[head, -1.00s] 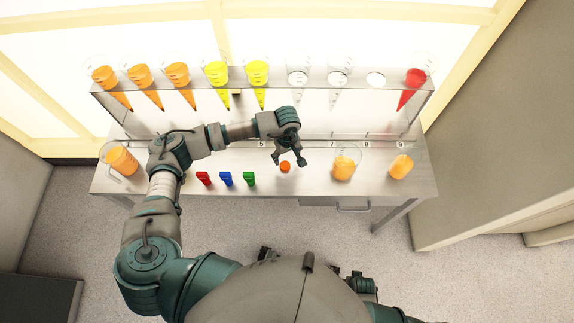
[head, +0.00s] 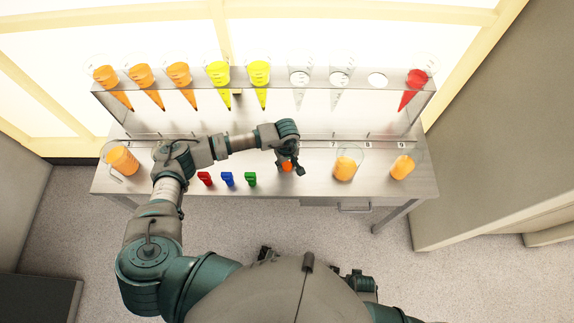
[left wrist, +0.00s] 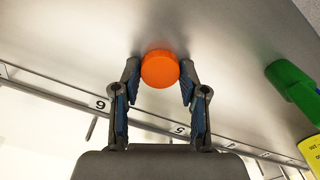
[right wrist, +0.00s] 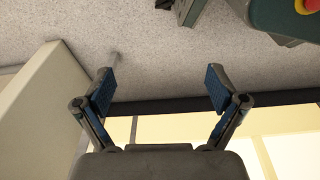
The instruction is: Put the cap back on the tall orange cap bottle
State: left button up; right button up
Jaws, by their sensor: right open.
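The orange cap (head: 287,166) is a small round disc at the middle of the steel table. It shows large in the left wrist view (left wrist: 160,69). My left gripper (head: 290,167) reaches down to it, one finger on either side. In the left wrist view its fingertips (left wrist: 160,75) meet the cap's sides, and I see no clear gap. Whether the cap still rests on the table is hard to tell. I cannot pick out the tall orange cap bottle. My right gripper (right wrist: 161,90) is open and empty, away from the table with floor behind it.
Red (head: 205,178), blue (head: 227,179) and green (head: 250,179) items stand left of the cap. Beakers with orange contents stand at the left (head: 121,160) and right (head: 344,168). A raised rack (head: 150,92) of cone tubes runs along the back.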

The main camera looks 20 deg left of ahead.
aim_at(287, 167)
pick_arm(q)
jog(key=shift+a, duration=0.25)
jog(key=shift+c, duration=0.5)
pick_arm(e)
jog(key=shift+s+a, duration=0.25)
jog(key=shift+s, duration=0.15)
pick_arm(q)
jog(key=shift+d, duration=0.1)
jog(key=shift+d+r, duration=0.15)
jog(key=shift+r, duration=0.4)
jog(key=r, duration=0.1)
jog(key=s+r, duration=0.1)
jog(key=shift+d+r, duration=0.15)
jog(key=shift+r, duration=0.15)
jog(key=s+d, duration=0.2)
jog(key=s, duration=0.5)
jog(key=s+d+r, duration=0.1)
jog(key=s+d, duration=0.1)
jog(key=s, duration=0.5)
jog(key=shift+s+d+r, duration=0.15)
jog(key=shift+d, duration=0.1)
pick_arm(e)
jog(key=shift+w+d, duration=0.1)
jog(key=shift+w, duration=0.1)
jog(key=shift+o, duration=0.5)
jog(key=shift+w, duration=0.1)
